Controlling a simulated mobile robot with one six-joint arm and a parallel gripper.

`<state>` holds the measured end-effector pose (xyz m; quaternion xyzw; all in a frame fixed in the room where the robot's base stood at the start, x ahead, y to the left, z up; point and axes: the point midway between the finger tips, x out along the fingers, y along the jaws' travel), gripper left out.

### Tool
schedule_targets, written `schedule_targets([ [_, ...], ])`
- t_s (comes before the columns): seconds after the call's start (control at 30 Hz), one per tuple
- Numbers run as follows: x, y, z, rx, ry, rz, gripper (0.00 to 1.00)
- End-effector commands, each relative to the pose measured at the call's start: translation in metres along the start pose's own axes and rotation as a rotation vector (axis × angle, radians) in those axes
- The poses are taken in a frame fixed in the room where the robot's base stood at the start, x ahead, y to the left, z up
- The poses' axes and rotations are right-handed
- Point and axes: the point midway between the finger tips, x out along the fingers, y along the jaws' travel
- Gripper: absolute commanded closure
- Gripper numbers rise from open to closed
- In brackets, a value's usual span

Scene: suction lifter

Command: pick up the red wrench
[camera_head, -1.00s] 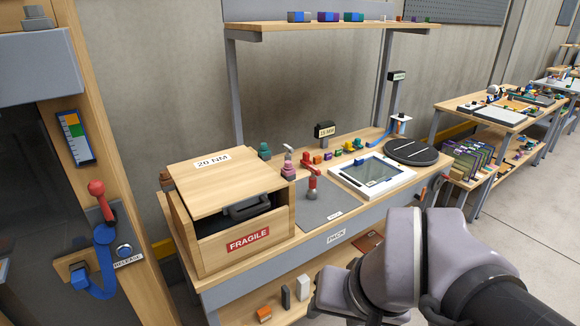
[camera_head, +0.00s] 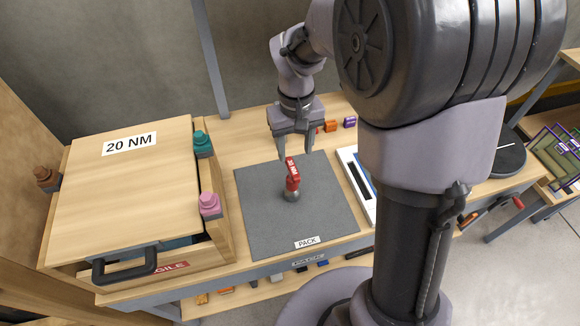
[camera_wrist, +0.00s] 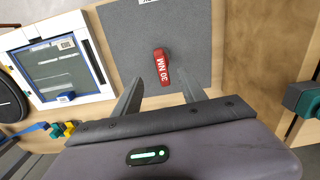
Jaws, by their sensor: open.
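The red wrench (camera_head: 292,175), marked 30 NM, stands roughly upright on the grey PACK mat (camera_head: 254,222), its rounded grey lower end on the mat. In the wrist view the red wrench (camera_wrist: 161,68) shows mostly from above, just beyond and between my fingers. My gripper (camera_head: 295,155) is open and empty, pointing down over the mat, with its fingertips close to the wrench's top. In the wrist view both fingers of my gripper (camera_wrist: 159,92) are spread apart. I cannot tell whether either finger touches the wrench.
A wooden box with a 20 NM lid (camera_head: 120,200) stands left of the mat. Teal (camera_head: 202,143) and pink (camera_head: 209,204) knobbed pieces are at its right side. A white-framed panel (camera_wrist: 60,66) lies beside the mat. The mat around the wrench is clear.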

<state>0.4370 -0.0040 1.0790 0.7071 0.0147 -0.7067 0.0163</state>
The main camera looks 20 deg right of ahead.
Motion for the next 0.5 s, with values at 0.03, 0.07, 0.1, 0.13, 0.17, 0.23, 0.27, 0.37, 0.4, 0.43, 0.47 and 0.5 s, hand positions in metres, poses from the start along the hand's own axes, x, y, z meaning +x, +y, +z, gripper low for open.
schedule_targets([
  [0.03, 0.023, 0.0, 0.001, 0.0, -0.003, -0.001, 0.51],
  [0.07, 0.032, 0.0, 0.001, 0.001, -0.003, -0.001, 0.51],
  [0.1, 0.044, 0.0, 0.001, 0.001, -0.003, 0.0, 0.51],
  [0.13, 0.052, 0.0, 0.0, 0.001, -0.003, 0.0, 0.51],
  [0.17, 0.059, 0.0, 0.0, 0.001, -0.002, 0.0, 0.51],
  [0.23, 0.071, 0.0, 0.0, 0.001, -0.001, -0.001, 0.51],
  [0.27, 0.075, -0.001, 0.0, 0.001, -0.001, -0.001, 0.51],
  [0.37, 0.082, -0.001, 0.0, 0.002, 0.001, -0.001, 0.51],
  [0.4, 0.085, -0.001, -0.001, 0.002, 0.0, -0.001, 0.51],
  [0.43, 0.089, -0.001, -0.001, 0.002, 0.0, -0.001, 0.51],
  [0.47, 0.093, -0.002, -0.002, 0.002, 0.0, -0.001, 0.51],
  [0.5, 0.1, -0.003, -0.003, 0.001, 0.0, 0.0, 0.51],
])
